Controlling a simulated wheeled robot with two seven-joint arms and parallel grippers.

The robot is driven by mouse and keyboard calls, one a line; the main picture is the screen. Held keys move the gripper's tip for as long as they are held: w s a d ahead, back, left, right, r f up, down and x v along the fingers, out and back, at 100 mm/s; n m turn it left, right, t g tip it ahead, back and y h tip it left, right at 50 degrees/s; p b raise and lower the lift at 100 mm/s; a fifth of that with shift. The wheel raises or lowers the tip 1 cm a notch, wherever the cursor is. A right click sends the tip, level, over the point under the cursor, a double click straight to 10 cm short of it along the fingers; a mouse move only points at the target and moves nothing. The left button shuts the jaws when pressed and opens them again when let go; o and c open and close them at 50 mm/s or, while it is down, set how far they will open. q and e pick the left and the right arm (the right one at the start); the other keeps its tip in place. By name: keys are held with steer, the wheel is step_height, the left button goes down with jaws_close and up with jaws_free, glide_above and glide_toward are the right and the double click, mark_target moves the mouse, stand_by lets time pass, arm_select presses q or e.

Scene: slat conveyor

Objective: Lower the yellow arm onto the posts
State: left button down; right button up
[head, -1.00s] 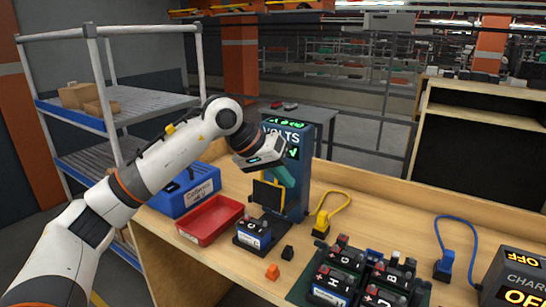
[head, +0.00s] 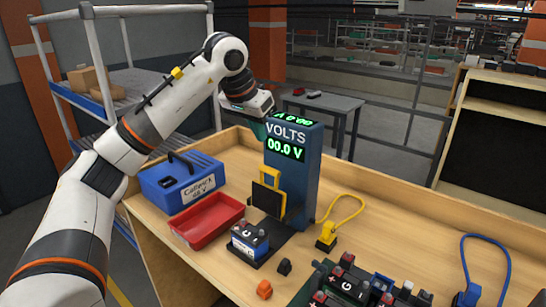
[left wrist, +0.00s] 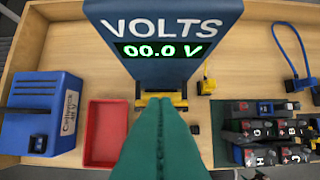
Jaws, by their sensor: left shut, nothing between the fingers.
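The yellow arm (head: 270,177) stands upright with a black plate against the front of the blue volts tester (head: 304,175). In the left wrist view, part of the yellow arm (left wrist: 180,102) shows below the display, partly hidden by my fingers. The battery marked C (head: 247,243) sits on the tester's black base, its posts on top, below and apart from the arm. The display reads 00.0 V. My right gripper is out of view.
A yellow plug (head: 326,238) with a looped cable stands to the right. Several batteries fill the front right. Orange and black caps lie in front.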

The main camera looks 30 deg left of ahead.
arm_select(q)
steer(key=p+x, duration=0.2)
steer(key=x, duration=0.7)
steer(key=shift+w+f, duration=0.1)
steer(key=shift+w, duration=0.05)
steer(key=shift+w+d+f, duration=0.1)
steer(key=shift+w+f, duration=0.15)
steer(key=shift+f, duration=0.25)
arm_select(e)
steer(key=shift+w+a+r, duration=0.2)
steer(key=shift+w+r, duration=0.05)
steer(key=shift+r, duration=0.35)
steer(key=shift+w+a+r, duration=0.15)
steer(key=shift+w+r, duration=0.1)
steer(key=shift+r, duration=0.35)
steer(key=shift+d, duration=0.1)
